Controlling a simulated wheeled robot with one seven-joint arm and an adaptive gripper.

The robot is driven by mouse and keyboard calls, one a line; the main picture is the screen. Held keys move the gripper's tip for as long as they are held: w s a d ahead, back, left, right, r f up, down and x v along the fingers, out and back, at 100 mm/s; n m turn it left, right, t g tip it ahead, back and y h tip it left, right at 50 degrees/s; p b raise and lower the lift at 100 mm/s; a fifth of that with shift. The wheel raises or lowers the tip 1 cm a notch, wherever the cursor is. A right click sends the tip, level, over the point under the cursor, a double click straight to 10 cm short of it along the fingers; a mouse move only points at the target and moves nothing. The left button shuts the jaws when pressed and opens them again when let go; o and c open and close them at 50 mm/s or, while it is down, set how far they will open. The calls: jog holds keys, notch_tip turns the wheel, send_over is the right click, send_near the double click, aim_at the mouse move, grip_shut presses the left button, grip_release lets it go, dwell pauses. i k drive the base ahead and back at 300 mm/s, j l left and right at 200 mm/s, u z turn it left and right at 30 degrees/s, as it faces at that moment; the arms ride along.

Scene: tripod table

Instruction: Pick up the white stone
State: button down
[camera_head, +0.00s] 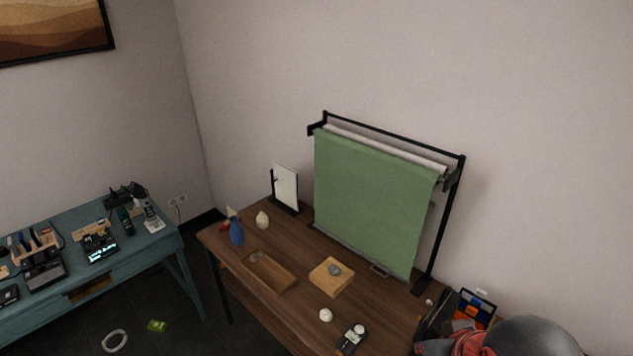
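A small white rounded object (326,315), which looks like the white stone, lies on the bare brown wooden table (302,310) near its front. It sits below a light wooden block (331,285) in the picture and left of a dark device with a white round top (352,339). A cream, pear-shaped object (262,220) stands farther back at the left, and a tiny whitish piece (428,302) lies at the right. At this size I cannot be certain which one is stone. My gripper's fingers are not in view.
A grey rounded item sits on the wooden block. A shallow wooden tray (251,264) and a blue vase (237,233) are at the left. A green backdrop (368,200) on a black stand rises behind. A teal desk (60,305) stands left, across a gap.

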aim_at(326, 315)
jog(key=i+j+u, duration=0.75)
jog(key=j, duration=0.2)
jog(key=k+j, duration=0.05)
